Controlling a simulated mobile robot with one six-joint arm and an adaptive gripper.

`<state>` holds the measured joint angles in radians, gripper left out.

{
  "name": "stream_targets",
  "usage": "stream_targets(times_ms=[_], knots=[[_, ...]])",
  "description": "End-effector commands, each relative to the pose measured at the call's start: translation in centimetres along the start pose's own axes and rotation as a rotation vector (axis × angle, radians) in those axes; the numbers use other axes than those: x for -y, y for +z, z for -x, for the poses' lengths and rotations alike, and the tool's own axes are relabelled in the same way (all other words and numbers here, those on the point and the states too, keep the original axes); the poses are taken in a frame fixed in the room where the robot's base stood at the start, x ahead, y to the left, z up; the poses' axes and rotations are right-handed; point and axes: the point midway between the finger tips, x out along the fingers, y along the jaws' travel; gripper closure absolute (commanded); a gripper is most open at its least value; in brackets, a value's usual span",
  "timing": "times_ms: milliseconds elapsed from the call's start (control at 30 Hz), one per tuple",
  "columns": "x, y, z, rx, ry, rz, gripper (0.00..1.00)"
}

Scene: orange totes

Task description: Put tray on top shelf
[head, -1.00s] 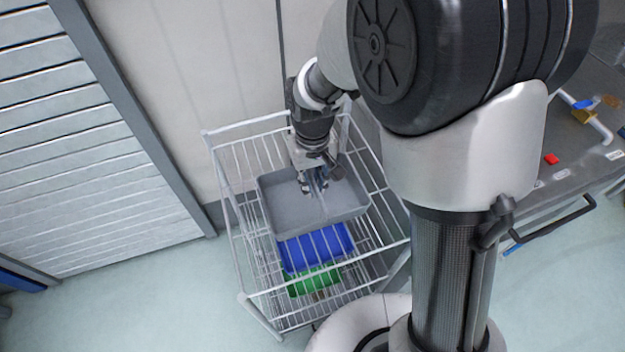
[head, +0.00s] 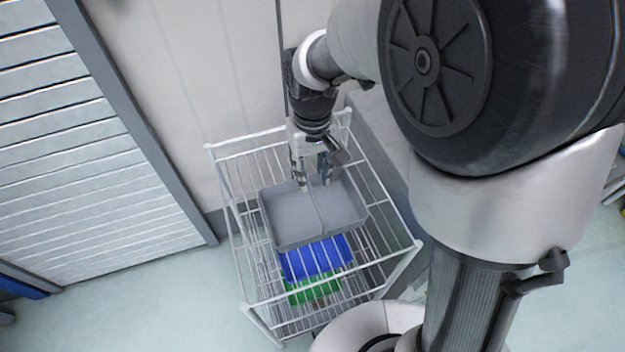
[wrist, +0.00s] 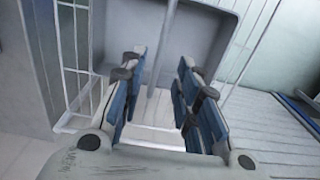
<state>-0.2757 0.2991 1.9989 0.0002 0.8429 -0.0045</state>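A grey tray (head: 290,220) with a divider down its middle rests on the top level of a white wire shelf rack (head: 231,205). In the wrist view the tray (wrist: 205,45) lies beyond the fingertips, with its divider between them. My gripper (head: 315,184) is over the tray's back part, pointing down. In the wrist view my gripper (wrist: 160,75) has its two blue-padded fingers spread apart with nothing held between them. Whether the fingertips touch the tray cannot be told.
A blue tray (head: 312,259) and a green tray (head: 314,288) sit on lower levels of the rack. A wall (head: 190,70) stands behind it and a slatted shutter (head: 90,170) to the left. Open floor (head: 150,295) lies at the front left.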

Motion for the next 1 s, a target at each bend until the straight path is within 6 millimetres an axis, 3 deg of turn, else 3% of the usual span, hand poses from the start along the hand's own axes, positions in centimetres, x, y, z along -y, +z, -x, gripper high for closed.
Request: stream_targets(times_ms=[100,433,533,667,800,1000], knots=[[0.0,-0.1,2.0,-0.002,0.000,0.000,0.70],[-0.2,0.2,3.5,-0.007,0.000,-0.004,0.70],[-0.9,1.3,5.2,-0.036,0.001,-0.023,0.70],[-2.6,4.7,8.9,-0.111,0.005,-0.074,0.70],[-4.3,9.9,12.3,-0.206,0.016,-0.141,0.70],[-5.5,16.7,14.1,-0.327,0.039,-0.226,0.70]])
